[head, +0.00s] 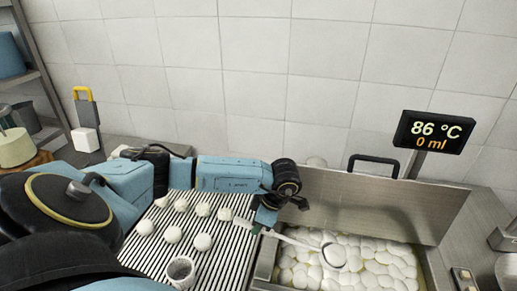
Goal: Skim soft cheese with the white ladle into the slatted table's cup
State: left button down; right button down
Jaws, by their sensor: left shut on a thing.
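The white ladle (334,255) has its round bowl over the vat, at or just above the white lumps; I cannot tell if it touches them. Its handle slants up left to my left gripper (262,224), which is shut on it near the vat's left edge. Soft cheese (385,262) fills the steel vat as many white lumps in yellowish liquid. The cup (181,271), pale and perforated, stands upright on the slatted table (226,262) at the front; its inside looks empty, though small to see. My right gripper is not in view.
Several white balls (203,242) lie on the slatted table behind and beside the cup. The vat's raised steel back wall (380,205) has a black handle. A display (434,132) reads 86 °C and 0 ml. A shelf stands at far left.

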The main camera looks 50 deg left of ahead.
pick_arm(q)
jog(key=shift+t+h, duration=0.3)
jog(key=shift+h, duration=0.1)
jog(key=shift+r+p, duration=1.95)
jog(key=shift+r, duration=1.25)
jog(key=shift+r+p, duration=0.45)
jog(key=shift+r, duration=0.75)
